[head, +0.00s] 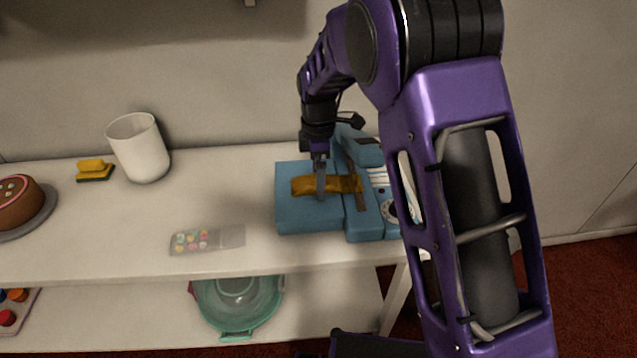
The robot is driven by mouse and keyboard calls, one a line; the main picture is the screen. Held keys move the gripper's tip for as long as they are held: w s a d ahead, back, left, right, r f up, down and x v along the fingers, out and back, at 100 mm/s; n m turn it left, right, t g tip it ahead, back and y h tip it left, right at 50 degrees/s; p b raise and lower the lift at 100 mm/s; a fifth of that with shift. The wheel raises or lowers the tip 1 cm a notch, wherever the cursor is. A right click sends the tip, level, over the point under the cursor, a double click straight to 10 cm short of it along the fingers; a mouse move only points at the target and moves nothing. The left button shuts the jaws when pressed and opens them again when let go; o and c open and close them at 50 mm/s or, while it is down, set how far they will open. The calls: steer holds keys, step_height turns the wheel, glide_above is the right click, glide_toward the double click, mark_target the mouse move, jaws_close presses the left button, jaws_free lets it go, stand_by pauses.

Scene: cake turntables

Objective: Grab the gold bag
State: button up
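The gold bag (303,186) lies flat on the blue box-like machine (290,219) on the right part of the white table. My gripper (321,196) points straight down over the bag, with a finger in front of the bag's middle. Only one finger shows clearly, so I cannot tell whether the gripper is open or shut on the bag. The bag appears to rest on the blue surface. Its right end lies close to the machine's raised part.
A white cup (140,150), a yellow and black sponge (95,169), a brown cake (18,203) on a grey stand and a clear pack of coloured pieces (207,239) share the table (110,240). A green bowl (238,300) sits on the lower shelf.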

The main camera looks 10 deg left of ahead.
steer(key=shift+r, duration=0.1)
steer(key=c, duration=1.4)
